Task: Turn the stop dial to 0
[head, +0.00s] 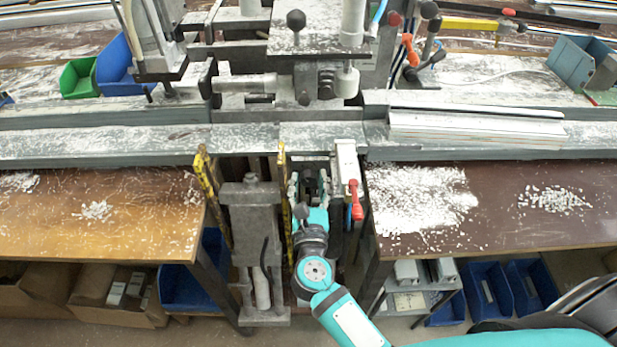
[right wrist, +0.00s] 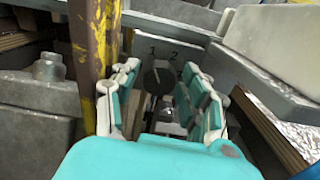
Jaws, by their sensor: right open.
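The stop dial (right wrist: 158,80) is a dark round knob on a grey plate, seen in the right wrist view between my right gripper's fingers. The numerals 1 and 2 show on the plate above it; other marks are partly hidden by the right finger. I cannot tell which number it points to. My right gripper (right wrist: 163,96) is open, its two fingers apart on either side of the dial; I cannot tell whether they touch it. In the head view the right gripper (head: 309,186) points at the bench front below the grey rail. My left gripper is not in view.
A worn yellow post (right wrist: 92,60) stands close to the left of the gripper. A red-handled lever (head: 354,198) is just right of it. The grey rail (head: 240,138) runs across above. Brown tabletops with white chips lie on both sides.

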